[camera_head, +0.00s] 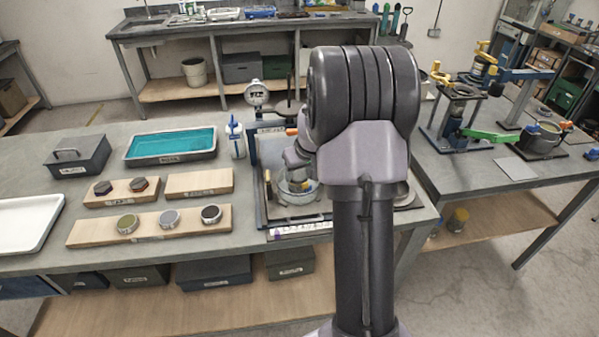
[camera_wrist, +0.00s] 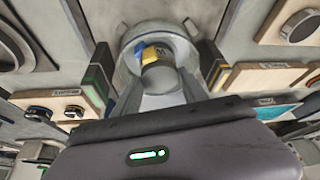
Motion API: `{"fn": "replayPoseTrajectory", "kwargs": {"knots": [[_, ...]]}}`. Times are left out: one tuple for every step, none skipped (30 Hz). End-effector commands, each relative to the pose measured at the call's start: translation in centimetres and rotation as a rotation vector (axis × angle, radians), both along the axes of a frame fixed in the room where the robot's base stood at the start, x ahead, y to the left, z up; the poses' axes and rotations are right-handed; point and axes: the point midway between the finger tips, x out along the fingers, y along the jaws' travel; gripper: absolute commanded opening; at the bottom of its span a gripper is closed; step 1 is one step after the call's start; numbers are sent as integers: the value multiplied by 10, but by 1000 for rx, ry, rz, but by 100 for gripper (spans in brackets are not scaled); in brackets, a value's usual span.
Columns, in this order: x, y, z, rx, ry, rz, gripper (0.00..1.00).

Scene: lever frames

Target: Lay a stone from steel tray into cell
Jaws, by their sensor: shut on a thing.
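My gripper (camera_wrist: 158,82) is low over a round grey metal dish (camera_wrist: 128,48), with its fingers on either side of a grey round piece (camera_wrist: 162,77). The gripper is shut on this piece. A yellow part with a dark mark (camera_wrist: 154,55) and a small blue part (camera_wrist: 139,50) show beside it. I cannot tell if they belong to it. In the head view the dish (camera_head: 295,197) sits in a dark-framed station, partly hidden by my arm. A pale tray (camera_head: 28,224) at the far left looks empty. I cannot make out which part is the cell.
A wooden board (camera_head: 96,237) bears three round pieces. Another board (camera_head: 120,198) bears two dark pieces, and a third board (camera_head: 198,183) is bare. A teal-filled tray (camera_head: 171,158), a dark lidded box (camera_head: 77,157) and a dial gauge (camera_head: 256,94) stand behind.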

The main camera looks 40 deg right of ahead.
Motion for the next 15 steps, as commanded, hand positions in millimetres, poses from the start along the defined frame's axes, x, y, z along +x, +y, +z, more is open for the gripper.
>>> {"fn": "replayPoseTrajectory", "kwargs": {"knots": [[0, 0, 0, 0, 0, 0, 8], [0, 0, 0, 0, 0, 0, 8], [0, 0, -1, 0, 0, 0, 8], [0, 0, -1, 0, 0, 0, 8], [0, 0, -1, 0, 0, 0, 8], [0, 0, -1, 0, 0, 0, 8], [0, 0, -2, 0, 0, 0, 8], [0, 0, -2, 0, 0, 0, 8], [0, 0, -2, 0, 0, 0, 8], [0, 0, -3, 0, 0, 0, 8], [0, 0, -3, 0, 0, 0, 8], [0, 0, -3, 0, 0, 0, 8], [0, 0, -3, 0, 0, 0, 8], [0, 0, -3, 0, 0, 0, 8], [0, 0, -4, 0, 0, 0, 8]]}}
